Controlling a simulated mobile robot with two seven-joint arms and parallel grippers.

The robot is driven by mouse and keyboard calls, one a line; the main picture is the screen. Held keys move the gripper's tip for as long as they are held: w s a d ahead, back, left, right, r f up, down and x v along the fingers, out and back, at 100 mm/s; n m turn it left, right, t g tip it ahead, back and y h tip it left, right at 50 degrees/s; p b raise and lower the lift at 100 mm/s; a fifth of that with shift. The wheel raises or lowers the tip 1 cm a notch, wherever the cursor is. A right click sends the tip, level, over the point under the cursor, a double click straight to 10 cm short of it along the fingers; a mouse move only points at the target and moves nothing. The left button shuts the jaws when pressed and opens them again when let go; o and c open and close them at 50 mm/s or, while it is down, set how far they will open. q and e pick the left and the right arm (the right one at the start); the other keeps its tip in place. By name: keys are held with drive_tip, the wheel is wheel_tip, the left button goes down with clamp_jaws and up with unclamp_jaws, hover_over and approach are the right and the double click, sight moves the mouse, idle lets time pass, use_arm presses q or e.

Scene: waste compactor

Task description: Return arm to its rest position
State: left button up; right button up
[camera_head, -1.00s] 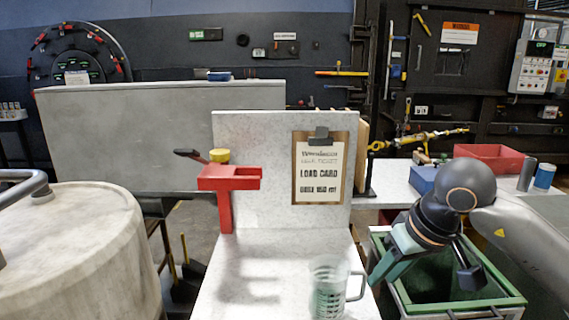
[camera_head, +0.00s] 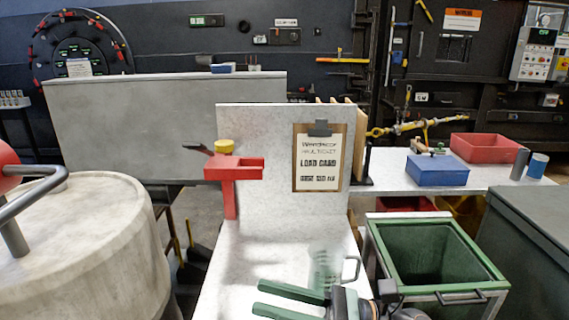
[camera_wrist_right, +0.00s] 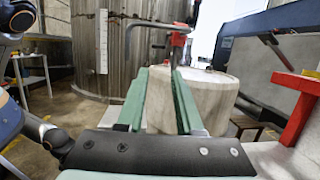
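My right gripper (camera_head: 290,300) is low at the bottom centre of the head view, over the near white bench. Its two green fingers point left and stand apart, with nothing between them. In the right wrist view the fingers (camera_wrist_right: 160,95) are also spread and empty, with a pale drum (camera_wrist_right: 215,105) beyond them. A clear measuring jug (camera_head: 325,268) with a handle stands on the bench, just behind the gripper in the head view; its lower part is hidden. My left gripper is not in the head view; an arm at the left edge of the wrist view shows no clear gripper.
A red stand (camera_head: 230,180) with a lever is on the bench left of a clipboard (camera_head: 320,160). A green-rimmed bin (camera_head: 435,215) is at right. A blue box (camera_head: 437,170) and red tray (camera_head: 487,148) sit behind it. The pale drum (camera_head: 85,240) fills the lower left.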

drive_tip(key=w+d+f+m+t+h+p, duration=0.15)
drive_tip(key=d+f+m+t+h, duration=0.55)
drive_tip(key=m, duration=1.1)
drive_tip(key=w+d+f+m+t+h+p, duration=0.1)
drive_tip(key=w+d+f+m+t+h, duration=0.4)
drive_tip(key=m, duration=1.3)
drive_tip(key=s+d+f+m+g+h+p, duration=0.1)
drive_tip(key=s+d+f+m+g+h, duration=0.1)
drive_tip(key=s+f+m, duration=0.5)
drive_tip(key=s+d+f+m+g+h, duration=0.2)
drive_tip(key=s+d+f+m+h, duration=0.2)
drive_tip(key=s+f+m, duration=0.3)
drive_tip(key=s+f, duration=0.3)
drive_tip(key=f, duration=0.4)
drive_tip(key=shift+f+p, duration=0.35)
drive_tip(key=shift+s, duration=0.15)
